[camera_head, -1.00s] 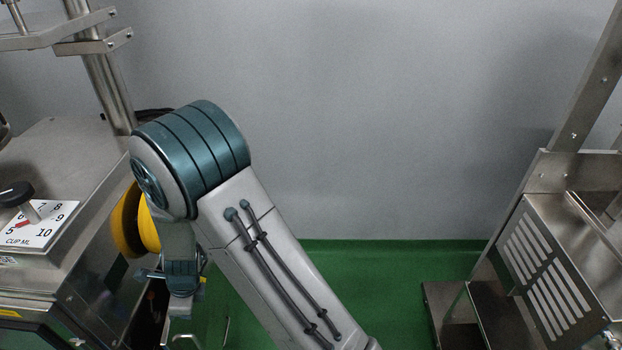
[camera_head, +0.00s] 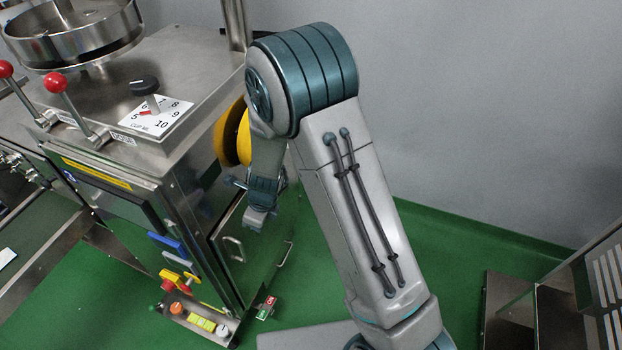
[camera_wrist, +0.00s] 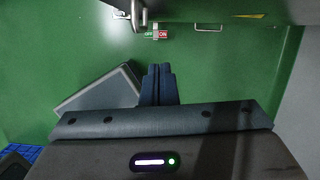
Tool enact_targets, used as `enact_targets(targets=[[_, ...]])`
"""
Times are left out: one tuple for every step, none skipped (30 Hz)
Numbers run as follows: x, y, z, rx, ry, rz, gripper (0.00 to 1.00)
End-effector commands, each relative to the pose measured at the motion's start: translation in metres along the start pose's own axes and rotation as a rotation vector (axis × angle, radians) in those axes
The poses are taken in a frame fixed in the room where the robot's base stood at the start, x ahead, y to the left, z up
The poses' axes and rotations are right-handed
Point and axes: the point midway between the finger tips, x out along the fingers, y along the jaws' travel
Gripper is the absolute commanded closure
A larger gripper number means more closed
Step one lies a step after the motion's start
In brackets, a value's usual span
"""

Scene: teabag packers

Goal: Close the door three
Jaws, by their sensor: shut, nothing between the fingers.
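The teabag machine's cabinet stands left of my arm in the head view. A metal door with a handle (camera_head: 233,247) is on its lower side. A second handle (camera_head: 285,254) shows at the right edge of the same lower part, where a panel seems to stand out from the cabinet. I see no number marking door three. The wrist view shows one handle (camera_wrist: 137,16) and another (camera_wrist: 208,28) at the top edge. My gripper (camera_wrist: 158,68) is shut and empty in the wrist view, pointing toward these handles with green floor between. Its fingertips are unclear in the head view.
A red and green ON/OFF tag (camera_head: 266,308) is near the cabinet's foot. A control strip with buttons (camera_head: 198,322) juts out at the front. A steel frame (camera_head: 585,290) stands at right. Green floor (camera_head: 455,240) is clear between it and my arm.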

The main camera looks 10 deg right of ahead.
Motion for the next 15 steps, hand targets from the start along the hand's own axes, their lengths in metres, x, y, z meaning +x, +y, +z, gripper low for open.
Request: enact_targets(targets=[[0.001, 0.000, -0.010, 0.003, -0.001, -0.001, 1.00], [0.000, 0.000, -0.016, 0.003, -0.001, -0.001, 1.00], [-0.006, 0.000, -0.020, -0.002, -0.002, -0.001, 1.00], [-0.019, 0.001, -0.015, -0.007, -0.004, -0.002, 1.00], [-0.027, 0.002, -0.015, -0.009, -0.003, -0.001, 1.00], [-0.036, 0.002, -0.014, -0.009, -0.003, -0.001, 1.00], [-0.043, 0.003, -0.015, -0.008, -0.003, -0.001, 1.00], [-0.050, 0.002, -0.015, -0.008, -0.003, -0.002, 1.00], [-0.059, 0.002, -0.015, -0.007, -0.003, -0.001, 1.00], [-0.065, 0.002, -0.015, -0.004, -0.003, -0.002, 1.00], [-0.071, 0.002, -0.016, -0.004, -0.003, -0.002, 1.00], [-0.078, 0.002, -0.016, -0.005, -0.002, -0.001, 1.00], [-0.083, 0.002, -0.017, -0.003, -0.002, -0.002, 1.00], [-0.087, 0.002, -0.017, -0.002, -0.002, -0.001, 1.00], [-0.092, 0.002, -0.017, -0.002, -0.002, -0.001, 1.00]])
